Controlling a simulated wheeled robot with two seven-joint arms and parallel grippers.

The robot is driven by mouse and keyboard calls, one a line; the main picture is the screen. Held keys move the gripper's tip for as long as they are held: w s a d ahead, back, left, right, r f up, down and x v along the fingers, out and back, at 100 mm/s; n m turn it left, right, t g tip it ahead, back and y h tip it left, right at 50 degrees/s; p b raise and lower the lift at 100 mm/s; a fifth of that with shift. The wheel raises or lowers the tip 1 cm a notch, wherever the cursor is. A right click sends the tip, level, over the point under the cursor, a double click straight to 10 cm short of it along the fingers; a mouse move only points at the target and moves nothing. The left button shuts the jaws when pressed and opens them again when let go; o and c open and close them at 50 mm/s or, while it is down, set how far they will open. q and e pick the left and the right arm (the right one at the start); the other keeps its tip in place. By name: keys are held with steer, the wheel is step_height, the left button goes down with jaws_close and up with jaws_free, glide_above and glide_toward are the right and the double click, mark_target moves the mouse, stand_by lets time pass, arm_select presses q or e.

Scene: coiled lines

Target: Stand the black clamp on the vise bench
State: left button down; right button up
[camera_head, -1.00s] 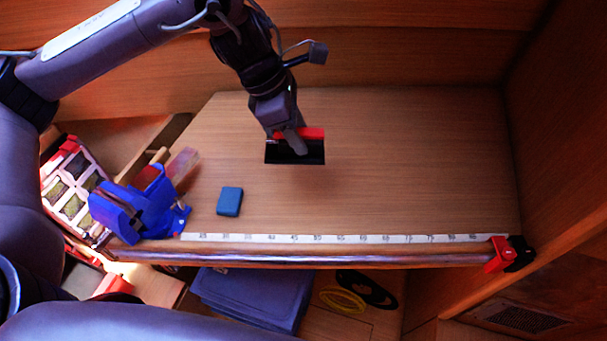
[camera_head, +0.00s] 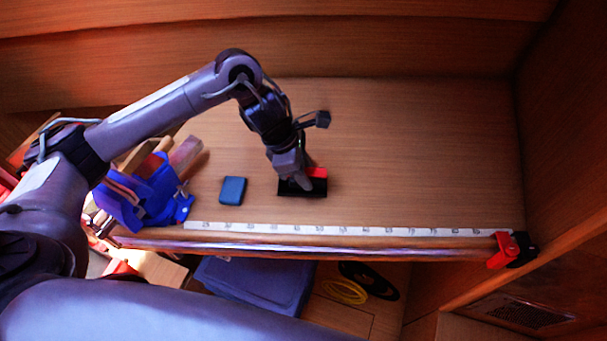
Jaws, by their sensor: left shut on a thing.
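The black clamp (camera_head: 309,192) is a dark, flat-looking piece with a red part (camera_head: 317,173) on top. It is in the middle of the head view, over or on the wooden top of the vise bench (camera_head: 420,150). My left gripper (camera_head: 302,181) comes down from the upper left and is shut on the clamp. The fingers hide part of it. I cannot tell whether its underside touches the bench. My right gripper is not in view.
A small blue block (camera_head: 232,190) lies left of the clamp. A blue vise-like thing (camera_head: 155,200) is at the bench's left end. A white scale strip (camera_head: 340,230) runs along the front edge. A red and black clamp (camera_head: 503,250) sits at the right front corner. The bench's right half is clear.

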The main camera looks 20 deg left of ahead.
arm_select(q)
steer(key=shift+f, duration=0.7)
steer(key=shift+s, duration=0.1)
steer(key=shift+f, duration=0.2)
steer(key=c, duration=0.9)
jaws_free()
steer(key=shift+o, duration=0.2)
